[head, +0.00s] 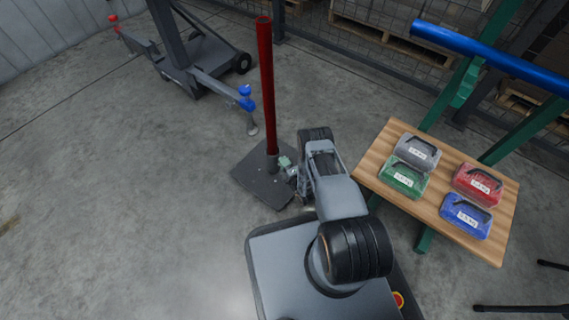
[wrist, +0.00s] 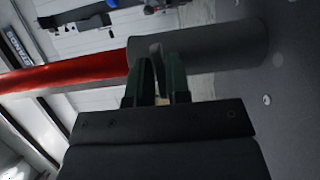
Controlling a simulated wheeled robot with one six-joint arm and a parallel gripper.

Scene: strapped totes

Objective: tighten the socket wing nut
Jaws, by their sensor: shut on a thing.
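A red pole (head: 266,85) stands upright in a grey socket (head: 272,163) on a dark square base plate (head: 250,182). In the wrist view the red pole (wrist: 70,75) runs sideways into the dark grey socket tube (wrist: 225,50). My gripper (head: 290,168) is low beside the socket, on its right. In the wrist view its dark fingers (wrist: 160,75) are close together at the socket's side, shut on the wing nut (wrist: 155,48), of which only a small grey part shows between them. The rest of the wing nut is hidden by the fingers.
A wooden table (head: 375,150) to the right holds grey, green, red and blue strapped totes. A wheeled stand (head: 195,65) with a blue-knobbed leg is at the back left. A blue bar (head: 480,52) crosses the upper right. The floor at left is clear.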

